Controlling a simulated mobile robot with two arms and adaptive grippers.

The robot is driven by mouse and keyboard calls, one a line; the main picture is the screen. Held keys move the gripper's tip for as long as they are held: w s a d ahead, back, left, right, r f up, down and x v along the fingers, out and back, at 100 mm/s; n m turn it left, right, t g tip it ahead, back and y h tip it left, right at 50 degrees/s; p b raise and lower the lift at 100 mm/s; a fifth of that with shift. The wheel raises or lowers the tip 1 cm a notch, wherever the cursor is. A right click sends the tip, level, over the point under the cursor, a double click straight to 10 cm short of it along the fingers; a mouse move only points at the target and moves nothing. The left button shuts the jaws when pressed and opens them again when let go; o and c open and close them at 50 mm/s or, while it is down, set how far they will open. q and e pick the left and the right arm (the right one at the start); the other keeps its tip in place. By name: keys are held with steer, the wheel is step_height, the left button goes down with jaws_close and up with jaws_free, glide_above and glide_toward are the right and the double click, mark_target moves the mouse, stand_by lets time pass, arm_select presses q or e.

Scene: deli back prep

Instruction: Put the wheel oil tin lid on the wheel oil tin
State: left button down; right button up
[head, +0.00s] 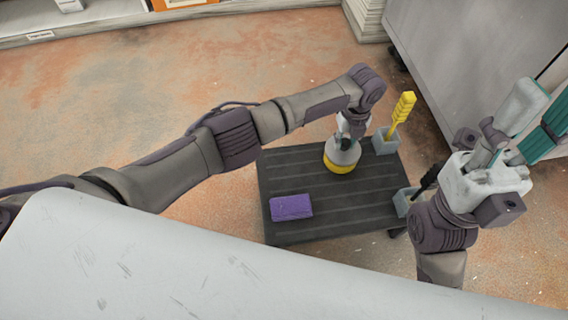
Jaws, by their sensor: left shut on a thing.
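The wheel oil tin (341,168) shows as a yellow band low on a round shape, standing toward the back of the dark cart top. The wheel oil tin lid (342,153) shows as a grey, domed piece directly above the yellow. My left gripper (345,139) points down and is shut on the lid. From this angle I cannot tell whether the lid is seated on the tin or just above it. My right gripper (535,118) is at the right edge, away from the tin, and its finger opening is unclear.
A purple block (291,207) lies on the dark ribbed cart top (300,168). A grey holder (384,143) with a yellow-handled tool (401,112) and another grey holder (402,202) with a black-handled tool (426,178) sit along its right edge. A grey cabinet (470,50) stands behind.

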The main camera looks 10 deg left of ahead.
arm_select(q)
steer(key=shift+f+b, duration=0.3)
steer(key=shift+f, duration=0.2)
stand_by(0.4)
steer(key=c, duration=0.7)
jaws_free()
steer(key=shift+c, duration=0.2)
steer(key=shift+r, duration=0.2)
steer(key=shift+r+p, duration=3.85)
steer(key=shift+p, duration=0.05)
step_height(320, 180, up, 12)
